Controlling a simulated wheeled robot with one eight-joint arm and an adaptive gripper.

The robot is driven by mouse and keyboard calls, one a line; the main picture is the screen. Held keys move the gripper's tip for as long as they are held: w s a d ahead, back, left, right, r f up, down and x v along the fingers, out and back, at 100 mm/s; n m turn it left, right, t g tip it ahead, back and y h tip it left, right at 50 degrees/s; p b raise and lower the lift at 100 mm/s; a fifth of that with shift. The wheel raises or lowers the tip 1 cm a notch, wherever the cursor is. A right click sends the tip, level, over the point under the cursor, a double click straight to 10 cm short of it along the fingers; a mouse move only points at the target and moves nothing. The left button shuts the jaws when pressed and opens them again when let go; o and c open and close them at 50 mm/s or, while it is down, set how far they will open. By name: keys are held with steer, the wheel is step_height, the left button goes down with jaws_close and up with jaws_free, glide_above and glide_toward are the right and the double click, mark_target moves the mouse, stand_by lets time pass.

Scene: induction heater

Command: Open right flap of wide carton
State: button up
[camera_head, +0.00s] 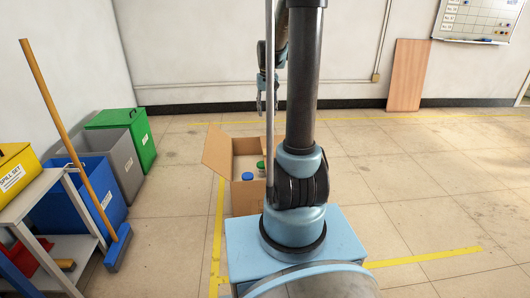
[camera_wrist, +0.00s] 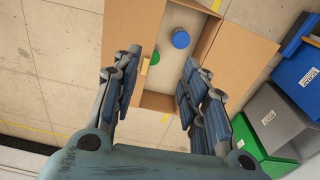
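The wide carton (camera_head: 248,205) stands on the floor with its top open, partly hidden behind my arm. Its left flap (camera_head: 217,152) leans outward. In the wrist view, this flap (camera_wrist: 240,50) is on the right and another brown flap (camera_wrist: 128,25) spreads out on the left; the picture appears turned around. The right flap is hidden by my arm in the head view. My gripper (camera_head: 268,98) hangs above and beyond the carton. In the wrist view, its fingers (camera_wrist: 161,68) are wide apart with nothing between them, over the carton opening.
Inside the carton are a blue-topped item (camera_wrist: 181,39) and a green one (camera_wrist: 154,57). Green (camera_head: 122,130), grey (camera_head: 119,160) and blue (camera_head: 88,195) bins, a broom (camera_head: 75,140) and a shelf (camera_head: 35,190) stand left. Floor to the right is clear.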

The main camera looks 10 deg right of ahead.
steer(key=w+d+f, duration=0.1)
steer(key=w+f, duration=0.5)
steer(key=w, duration=0.4)
glide_toward(265, 151)
steer(key=shift+g, duration=0.4)
step_height(265, 151, down, 9)
steer(key=shift+w+r, duration=0.15)
steer(key=shift+r, duration=0.05)
jaws_close()
